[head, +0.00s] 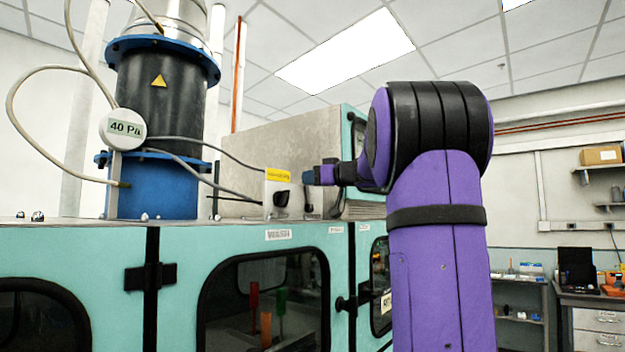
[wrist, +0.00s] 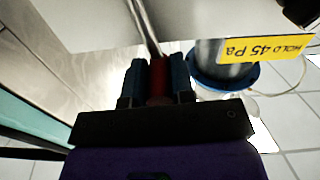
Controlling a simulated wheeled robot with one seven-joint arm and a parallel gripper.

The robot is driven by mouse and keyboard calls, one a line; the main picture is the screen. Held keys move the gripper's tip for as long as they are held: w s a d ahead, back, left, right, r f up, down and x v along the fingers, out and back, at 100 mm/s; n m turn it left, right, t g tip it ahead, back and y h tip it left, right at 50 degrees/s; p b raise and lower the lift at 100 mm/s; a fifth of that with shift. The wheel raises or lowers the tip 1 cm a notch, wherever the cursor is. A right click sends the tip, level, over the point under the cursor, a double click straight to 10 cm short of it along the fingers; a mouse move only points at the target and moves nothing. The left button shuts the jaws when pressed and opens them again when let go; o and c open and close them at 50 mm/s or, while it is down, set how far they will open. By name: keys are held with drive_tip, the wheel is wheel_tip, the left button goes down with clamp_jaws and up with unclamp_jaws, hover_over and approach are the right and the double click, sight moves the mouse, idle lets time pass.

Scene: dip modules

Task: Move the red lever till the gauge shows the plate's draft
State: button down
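The round white gauge (head: 125,128) reads 40 Pa in the head view, beside the black and blue duct. The yellow plate (head: 278,174) sits on a small pale box; in the wrist view the plate (wrist: 265,47) appears upside down and reads HOLD 45 Pa. My gripper (head: 311,177) is at the right of the plate in the head view. In the wrist view my gripper (wrist: 158,82) has its blue fingers on both sides of the red lever (wrist: 158,88), closed against its grip, with a metal rod running upward in the picture. The lever is hidden in the head view.
The teal cabinet (head: 180,258) with dark windows stands below the box. A grey metal housing (head: 290,140) rises close behind my gripper. A bench and shelves stand far right.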

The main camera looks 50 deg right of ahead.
drive_tip(key=shift+d+m, duration=0.4)
drive_tip(key=shift+m, duration=0.1)
drive_tip(key=c, duration=1)
unclamp_jaws()
drive_tip(key=shift+o, duration=0.2)
drive_tip(key=s, duration=1)
drive_tip(key=shift+s+d, duration=0.4)
